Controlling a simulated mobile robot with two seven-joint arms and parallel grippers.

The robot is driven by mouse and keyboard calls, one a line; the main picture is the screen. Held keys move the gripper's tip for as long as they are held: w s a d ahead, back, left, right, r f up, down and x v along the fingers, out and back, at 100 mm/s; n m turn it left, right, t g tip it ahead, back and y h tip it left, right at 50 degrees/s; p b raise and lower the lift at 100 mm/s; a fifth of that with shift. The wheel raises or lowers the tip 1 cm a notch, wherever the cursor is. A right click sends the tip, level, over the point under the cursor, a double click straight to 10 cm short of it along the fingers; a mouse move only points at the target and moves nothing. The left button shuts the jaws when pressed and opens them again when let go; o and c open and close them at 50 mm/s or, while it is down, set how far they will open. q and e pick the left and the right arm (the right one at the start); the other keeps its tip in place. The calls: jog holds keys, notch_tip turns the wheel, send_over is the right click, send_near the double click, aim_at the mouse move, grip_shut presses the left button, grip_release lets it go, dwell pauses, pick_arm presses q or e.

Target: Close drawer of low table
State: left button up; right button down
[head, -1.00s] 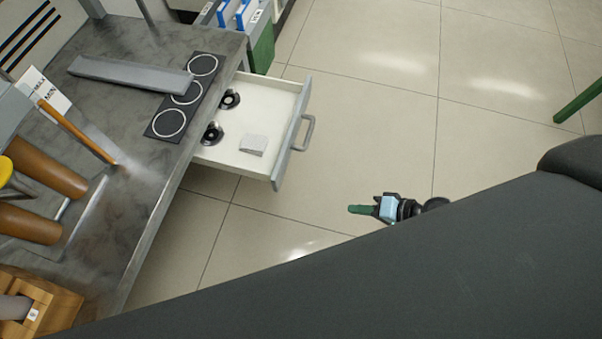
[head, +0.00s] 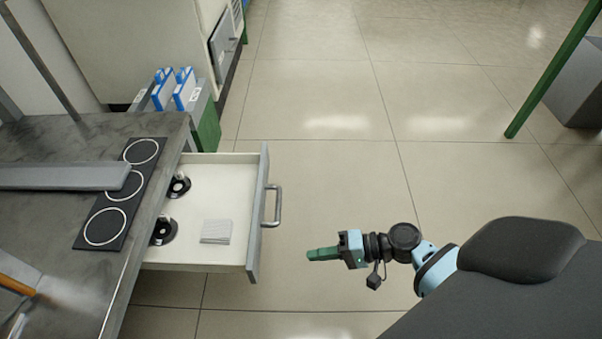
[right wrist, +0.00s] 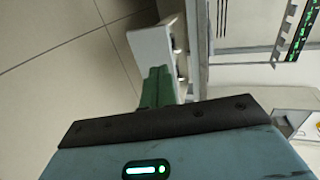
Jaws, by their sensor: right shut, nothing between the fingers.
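The drawer (head: 205,262) of the low table (head: 60,233) stands pulled out to the right in the head view. Its grey front panel (head: 257,225) has a metal bar handle (head: 273,206). Inside lie two round black items (head: 179,186) and a small pale stack (head: 216,231). My right gripper (head: 312,254) has green fingers, shut and empty, pointing left toward the drawer front. A gap shows between fingertips and panel in the head view. The green fingers also show in the right wrist view (right wrist: 157,87). My left gripper is not in view.
On the tabletop are a dark strip with three white rings (head: 123,193) and a long grey bar (head: 62,176). A green bin with blue-and-white boxes (head: 205,125) stands behind the drawer. The tiled floor (head: 340,190) right of the drawer is clear. A green post (head: 552,70) stands far right.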

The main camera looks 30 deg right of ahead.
jog(key=b, duration=0.2)
send_near(254, 260)
jog(key=x, duration=0.5)
jog(key=shift+w+a+f, duration=0.1)
jog(key=shift+f, duration=0.1)
jog(key=shift+w+a, duration=0.35)
jog(key=shift+a, duration=0.1)
jog(key=shift+a, duration=0.15)
